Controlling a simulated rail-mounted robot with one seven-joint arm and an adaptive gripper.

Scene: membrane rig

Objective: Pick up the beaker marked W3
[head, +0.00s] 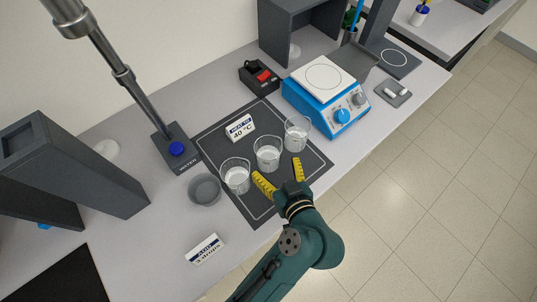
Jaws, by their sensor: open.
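Three clear glass beakers with pale contents stand in a diagonal row on the dark mat (210,148) in the head view. They are the left beaker (235,179), the middle beaker (267,155) and the right beaker (297,134). Their marks are too small to read, so I cannot tell which is W3. My gripper (282,177) has yellow fingers spread apart and nothing between them. In the picture it is just below the middle beaker, near the mat's front edge. Its height above the mat is unclear.
A blue hotplate stirrer (325,95) stands behind on the right, with a red-switched box (259,76) beside it. A grey dish (205,190) and a stand with a blue knob (176,149) are left. Cards reading "40 °C" (240,126) and "3 drops" (205,249) stand nearby.

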